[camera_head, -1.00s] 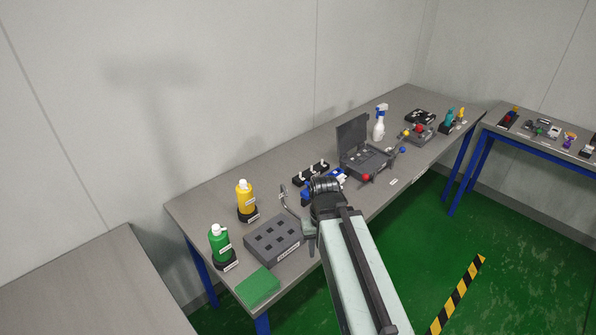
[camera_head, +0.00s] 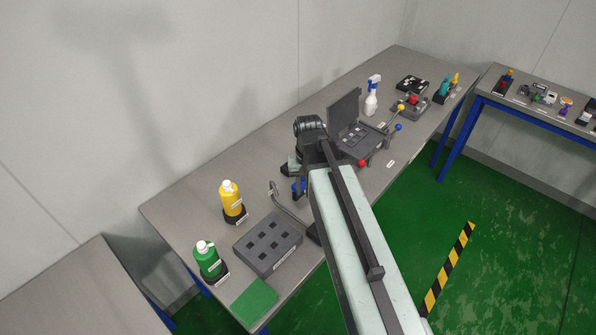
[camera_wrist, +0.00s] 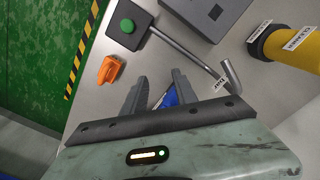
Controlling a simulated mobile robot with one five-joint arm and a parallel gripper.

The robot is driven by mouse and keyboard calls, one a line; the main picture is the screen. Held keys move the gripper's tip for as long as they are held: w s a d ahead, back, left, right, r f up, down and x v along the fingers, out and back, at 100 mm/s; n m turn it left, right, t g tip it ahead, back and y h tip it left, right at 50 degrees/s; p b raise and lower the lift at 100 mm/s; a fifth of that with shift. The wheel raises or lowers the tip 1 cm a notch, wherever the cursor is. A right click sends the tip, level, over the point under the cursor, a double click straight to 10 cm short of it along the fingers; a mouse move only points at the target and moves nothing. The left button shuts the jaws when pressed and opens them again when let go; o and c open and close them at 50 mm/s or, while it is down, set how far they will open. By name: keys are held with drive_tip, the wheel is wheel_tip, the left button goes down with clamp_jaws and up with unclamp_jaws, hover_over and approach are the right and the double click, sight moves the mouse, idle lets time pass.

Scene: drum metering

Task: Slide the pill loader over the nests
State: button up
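My gripper (camera_wrist: 160,75) is open and empty in the wrist view, its two dark fingers apart over the grey bench. A blue part (camera_wrist: 168,98) shows low between the fingers; blue also shows beside my wrist in the head view (camera_head: 298,187). I cannot tell whether it is the pill loader. In the head view my wrist and forearm cover the bench around it, and the fingertips are hidden. A grey block with several square recesses (camera_head: 246,250) lies nearer on the bench; I cannot tell whether these are the nests.
A bent metal rod (camera_wrist: 192,52) runs from a black box with a green button (camera_wrist: 127,25). An orange part (camera_wrist: 110,70) lies near the bench edge. Yellow (camera_head: 231,198) and green (camera_head: 208,260) bottles stand left. An open case (camera_head: 346,116) with a red knob (camera_head: 362,163) stands beyond my wrist.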

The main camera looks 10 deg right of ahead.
drive_tip(key=w+r+p, duration=0.1)
drive_tip(key=w, duration=0.2)
drive_tip(key=w+r+m, duration=0.1)
drive_tip(key=w+r, duration=0.1)
drive_tip(key=w, duration=0.1)
drive_tip(key=w+r+m+p, duration=0.1)
drive_tip(key=w, duration=0.2)
drive_tip(key=shift+d+r+p, duration=0.1)
drive_tip(key=shift+r+p, duration=0.05)
drive_tip(key=shift+p, duration=0.15)
drive_tip(key=shift+s+f+b, duration=0.15)
drive_tip(key=shift+f+b, duration=0.25)
wheel_tip(320, 180, down, 8)
drive_tip(key=b, duration=0.7)
drive_tip(key=shift+r, duration=0.25)
drive_tip(key=shift+r, duration=0.15)
clamp_jaws()
